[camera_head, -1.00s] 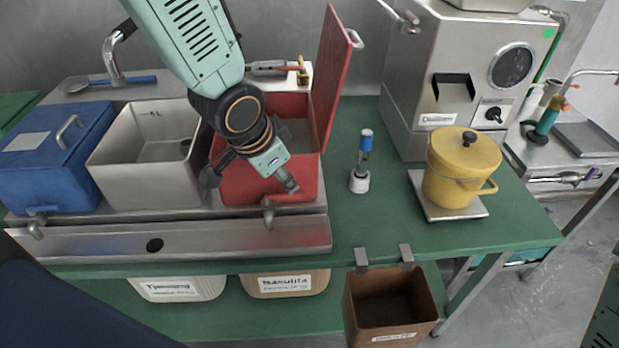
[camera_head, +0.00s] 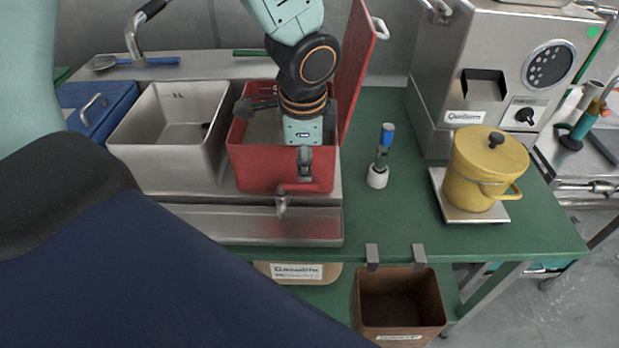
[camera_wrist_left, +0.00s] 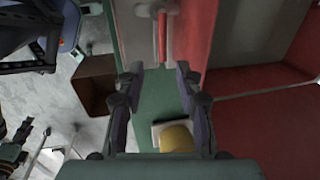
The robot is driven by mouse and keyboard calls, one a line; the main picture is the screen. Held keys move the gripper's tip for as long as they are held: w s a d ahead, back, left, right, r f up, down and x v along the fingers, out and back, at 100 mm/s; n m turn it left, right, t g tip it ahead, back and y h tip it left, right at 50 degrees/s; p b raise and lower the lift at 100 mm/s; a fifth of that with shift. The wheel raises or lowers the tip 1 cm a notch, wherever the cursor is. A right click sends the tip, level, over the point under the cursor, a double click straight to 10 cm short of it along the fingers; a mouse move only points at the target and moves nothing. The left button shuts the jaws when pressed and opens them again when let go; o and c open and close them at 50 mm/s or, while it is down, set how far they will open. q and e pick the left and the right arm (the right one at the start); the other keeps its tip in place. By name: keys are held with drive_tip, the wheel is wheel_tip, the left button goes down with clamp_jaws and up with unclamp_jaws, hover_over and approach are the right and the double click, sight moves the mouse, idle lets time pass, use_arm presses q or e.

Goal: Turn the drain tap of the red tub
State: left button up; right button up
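The red tub (camera_head: 252,172) stands on the steel drain stand with its red lid (camera_head: 352,75) open on the right. Its drain tap (camera_head: 281,203) sticks out low at the front, above the steel trough. A red handle (camera_head: 300,187) lies beside the tap's top. My left gripper (camera_head: 305,168) points down before the tub's front wall, just above the handle. In the left wrist view its two fingers (camera_wrist_left: 157,85) are apart, with the red handle (camera_wrist_left: 162,36) beyond the gap between them. My right gripper is not in view.
A steel tub (camera_head: 150,150) and a blue lidded tub (camera_head: 95,108) stand to the left. A blue-topped tool (camera_head: 385,140) stands on the green table to the right. A yellow pot (camera_head: 480,175) and a hanging brown bin (camera_head: 395,310) are farther right and below.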

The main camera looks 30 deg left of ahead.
sight(305, 186)
use_arm(q)
drive_tip(key=b+x, duration=0.2)
drive_tip(key=x, duration=0.4)
drive_tip(key=shift+w+a+f, duration=0.1)
drive_tip(key=shift+w+a, duration=0.1)
drive_tip(key=shift+w+d+f+b, duration=0.1)
drive_tip(key=shift+f+b, duration=0.2)
drive_tip(key=shift+b, duration=0.1)
drive_tip(key=shift+f, duration=0.25)
drive_tip(key=shift+f, duration=0.1)
drive_tip(key=c, duration=0.4)
clamp_jaws()
